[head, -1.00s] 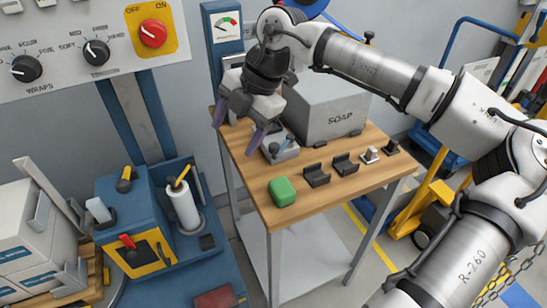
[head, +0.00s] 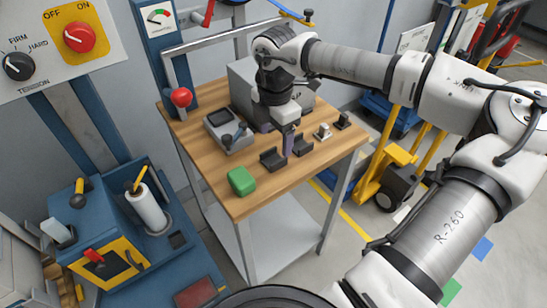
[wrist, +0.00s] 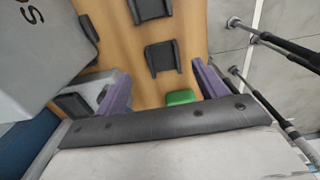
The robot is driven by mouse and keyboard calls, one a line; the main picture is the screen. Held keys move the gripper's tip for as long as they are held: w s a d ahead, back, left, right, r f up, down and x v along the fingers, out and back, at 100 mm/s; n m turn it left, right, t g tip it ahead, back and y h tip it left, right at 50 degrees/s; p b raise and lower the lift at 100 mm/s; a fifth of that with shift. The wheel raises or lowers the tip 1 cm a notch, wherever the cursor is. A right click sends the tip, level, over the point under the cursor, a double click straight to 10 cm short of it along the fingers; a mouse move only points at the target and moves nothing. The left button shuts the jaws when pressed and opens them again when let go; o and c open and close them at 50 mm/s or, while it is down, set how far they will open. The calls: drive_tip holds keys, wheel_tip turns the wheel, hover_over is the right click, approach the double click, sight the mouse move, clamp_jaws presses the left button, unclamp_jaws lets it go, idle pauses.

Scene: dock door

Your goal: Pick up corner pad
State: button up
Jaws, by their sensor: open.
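Two black, bracket-shaped corner pads lie on the wooden table top: one nearer the green block (head: 272,159) and one to its right (head: 303,146). In the wrist view, a black pad (wrist: 162,60) lies ahead between my fingers, with another (wrist: 149,9) beyond it. My gripper (head: 276,141) is open above the table, just behind the pads. Its two purple fingers stand apart in the wrist view (wrist: 163,84), with nothing held between them. In the head view, one finger overlaps the gap between the pads, so its exact height is unclear.
The green block (head: 242,180) sits at the table's front left. A grey device (head: 225,130) stands left of my gripper. The grey SOAP box (head: 240,80) is behind it. Two small fittings, one pale (head: 322,131) and one dark (head: 342,120), stand at the right.

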sight(275, 160)
drive_tip(key=shift+s+f+p, duration=0.15)
drive_tip(key=shift+f+p, duration=0.25)
drive_tip(key=shift+f, duration=0.8)
drive_tip(key=shift+s+f+p, duration=0.1)
drive_tip(key=shift+f+p, duration=0.25)
drive_tip(key=shift+f, duration=0.8)
drive_tip(key=c, duration=1.1)
drive_tip(key=shift+o, duration=0.2)
drive_tip(key=shift+r, duration=0.1)
